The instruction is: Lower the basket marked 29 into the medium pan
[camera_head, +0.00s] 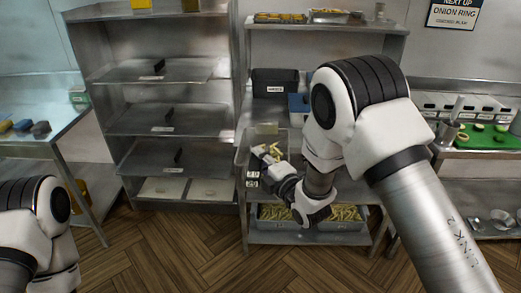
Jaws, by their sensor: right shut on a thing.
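My right arm reaches from the right to the middle rack, and its gripper (266,168) is low in front of that rack's middle level. It is shut on what looks like a small grey basket (265,139) with pale yellow pieces beside the fingers. The basket is small and partly covered by the gripper, and I cannot read the number 29 on it. I cannot pick out the medium pan; part of the rack is behind my right arm. My left arm shows at the lower left, but its gripper is out of view.
Grey bins of fries (282,215) stand on the rack's bottom shelf. A black bin (275,82) stands on an upper shelf. A metal shelf unit (160,119) is to the left. A green board (485,138) lies on the right counter. The wooden floor (170,245) in front is clear.

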